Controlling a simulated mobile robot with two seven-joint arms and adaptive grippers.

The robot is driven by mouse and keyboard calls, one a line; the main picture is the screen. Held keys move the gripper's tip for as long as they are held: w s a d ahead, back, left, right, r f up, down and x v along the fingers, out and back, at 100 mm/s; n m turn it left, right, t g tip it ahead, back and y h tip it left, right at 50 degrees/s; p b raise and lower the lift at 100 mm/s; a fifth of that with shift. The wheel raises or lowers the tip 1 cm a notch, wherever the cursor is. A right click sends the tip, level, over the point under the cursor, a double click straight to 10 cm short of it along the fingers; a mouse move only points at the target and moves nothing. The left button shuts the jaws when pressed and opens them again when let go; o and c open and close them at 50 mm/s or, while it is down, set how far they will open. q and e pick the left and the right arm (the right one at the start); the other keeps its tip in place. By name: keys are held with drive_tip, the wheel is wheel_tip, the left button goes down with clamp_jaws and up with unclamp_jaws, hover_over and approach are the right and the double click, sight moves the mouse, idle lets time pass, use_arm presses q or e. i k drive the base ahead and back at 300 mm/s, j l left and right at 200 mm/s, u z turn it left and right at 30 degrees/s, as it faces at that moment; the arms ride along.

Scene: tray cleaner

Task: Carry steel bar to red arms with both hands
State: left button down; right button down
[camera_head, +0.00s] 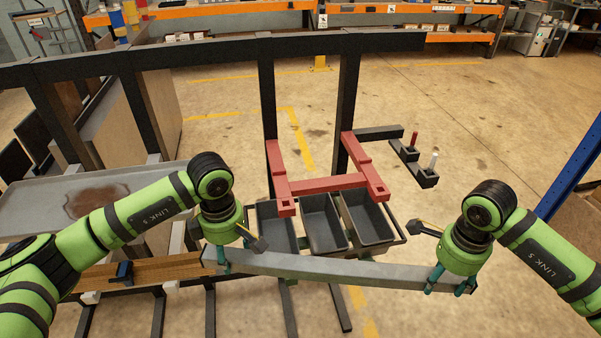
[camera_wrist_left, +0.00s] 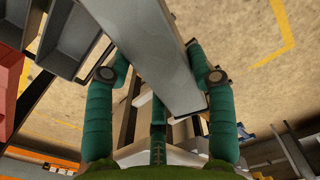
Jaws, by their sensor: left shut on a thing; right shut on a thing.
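The steel bar (camera_head: 340,268) is a long grey bar held level in front of the dark bins. My left gripper (camera_head: 222,262) is shut on it near its left end, and my right gripper (camera_head: 450,283) is shut on it near its right end. In the left wrist view the bar (camera_wrist_left: 160,60) runs between the green fingers of my left gripper (camera_wrist_left: 165,85). The red arms (camera_head: 330,184) stick out from the dark frame behind the bins, beyond the bar and higher in the picture. Nothing lies on them.
Several dark bins (camera_head: 365,220) stand between the bar and the red arms. A stained metal tray (camera_head: 30,212) is at the left, above a wooden ledge (camera_head: 150,270). A dark bracket with a red and a white peg (camera_head: 420,175) is right of the red arms. Open floor (camera_head: 480,120) lies behind.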

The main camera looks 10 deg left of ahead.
sight(328, 179)
drive_tip(key=i+l+u, duration=0.4)
drive_tip(key=l+u, duration=0.2)
drive_tip(key=l, duration=0.2)
drive_tip(key=i+l, duration=0.1)
drive_tip(key=i, duration=0.45)
